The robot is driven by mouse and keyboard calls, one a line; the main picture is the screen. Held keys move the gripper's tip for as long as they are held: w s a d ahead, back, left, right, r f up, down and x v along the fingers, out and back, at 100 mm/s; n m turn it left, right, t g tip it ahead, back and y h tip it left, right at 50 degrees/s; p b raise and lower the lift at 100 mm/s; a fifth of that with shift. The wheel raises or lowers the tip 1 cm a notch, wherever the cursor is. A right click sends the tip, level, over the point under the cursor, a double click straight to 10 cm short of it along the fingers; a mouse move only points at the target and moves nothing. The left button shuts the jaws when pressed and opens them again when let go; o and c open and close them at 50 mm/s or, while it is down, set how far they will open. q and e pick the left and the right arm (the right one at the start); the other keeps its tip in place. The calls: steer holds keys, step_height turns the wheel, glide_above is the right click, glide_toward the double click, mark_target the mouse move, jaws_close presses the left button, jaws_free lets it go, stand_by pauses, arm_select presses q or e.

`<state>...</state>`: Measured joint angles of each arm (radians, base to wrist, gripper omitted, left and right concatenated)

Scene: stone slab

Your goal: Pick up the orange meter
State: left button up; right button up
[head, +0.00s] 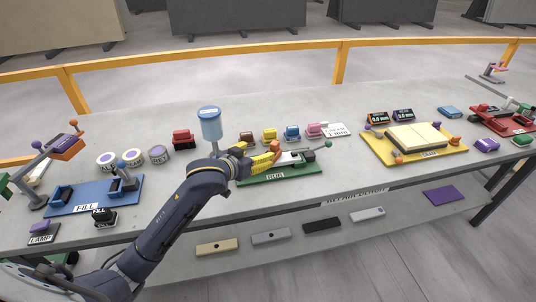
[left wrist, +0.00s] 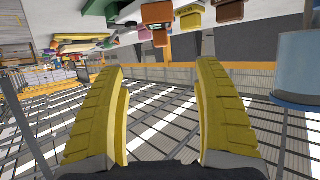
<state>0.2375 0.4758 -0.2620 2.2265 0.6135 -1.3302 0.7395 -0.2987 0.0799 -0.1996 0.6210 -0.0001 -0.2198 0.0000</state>
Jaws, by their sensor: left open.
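My right gripper is not in view.
A yellow tray (head: 450,152) with a pale block lies in front of the meters. A blue-topped canister (head: 209,124) stands behind my left wrist.

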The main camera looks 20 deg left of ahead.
mark_target(277, 143)
arm_select(q)
steer(key=x, duration=1)
steer(key=shift+w+d+f, duration=0.1)
steer(key=shift+w+f, duration=0.1)
steer(key=shift+w, duration=0.05)
steer(key=shift+x, duration=2.7)
steer(key=c, duration=1.5)
